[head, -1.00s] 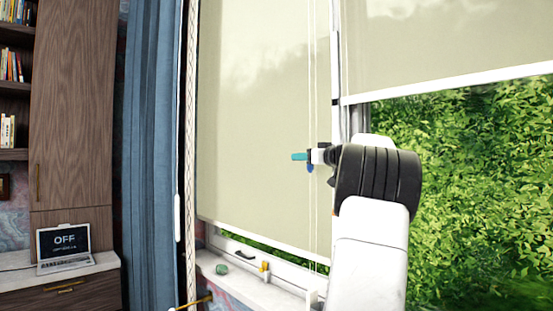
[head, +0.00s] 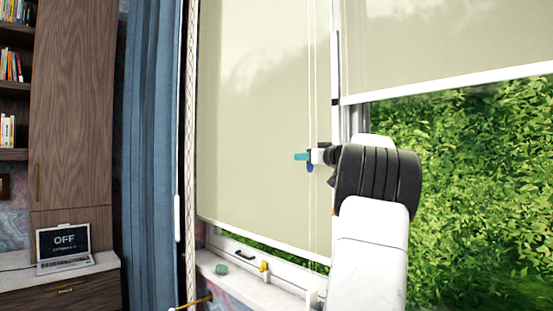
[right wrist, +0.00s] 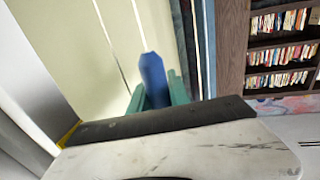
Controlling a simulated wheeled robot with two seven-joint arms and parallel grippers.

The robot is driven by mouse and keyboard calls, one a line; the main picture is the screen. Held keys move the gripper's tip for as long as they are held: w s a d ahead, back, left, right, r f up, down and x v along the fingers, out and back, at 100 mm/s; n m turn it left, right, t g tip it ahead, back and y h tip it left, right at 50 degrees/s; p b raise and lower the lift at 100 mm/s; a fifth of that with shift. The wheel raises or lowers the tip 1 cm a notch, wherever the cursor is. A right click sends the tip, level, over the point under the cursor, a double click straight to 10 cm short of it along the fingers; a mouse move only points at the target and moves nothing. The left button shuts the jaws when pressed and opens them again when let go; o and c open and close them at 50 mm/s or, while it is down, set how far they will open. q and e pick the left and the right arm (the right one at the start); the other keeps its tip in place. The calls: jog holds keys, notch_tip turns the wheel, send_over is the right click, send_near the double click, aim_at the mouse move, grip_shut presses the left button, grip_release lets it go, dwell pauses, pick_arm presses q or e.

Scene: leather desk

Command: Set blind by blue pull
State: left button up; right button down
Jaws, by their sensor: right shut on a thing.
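The blue pull (right wrist: 153,78) sits between the teal fingertips of my right gripper (right wrist: 158,98) in the right wrist view. In the head view a small part of the blue pull (head: 310,167) shows under the gripper (head: 302,157), beside the pale cords. My right gripper is shut on the pull, in front of the left blind. The left blind (head: 260,110) is pale cream and hangs down almost to the sill. The right blind (head: 450,45) is higher, with its white bottom bar above the greenery. My left gripper is not in view.
The white window sill (head: 210,262) holds a small green thing (head: 221,268). A yellow handle (head: 264,266) is on the frame near it. A blue curtain (head: 152,150) hangs to the left. A laptop (head: 64,247) stands on a cabinet at the far left.

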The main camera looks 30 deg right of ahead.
jog(key=shift+f, duration=0.1)
dwell(0.7)
notch_tip(320, 180, down, 18)
jog(key=shift+f, duration=0.1)
dwell(0.3)
jog(key=c, duration=1.2)
grip_release()
jog(key=shift+c, duration=0.2)
jog(key=s, duration=0.7)
jog(key=shift+s+d, duration=0.3)
jog(key=shift+s, duration=0.1)
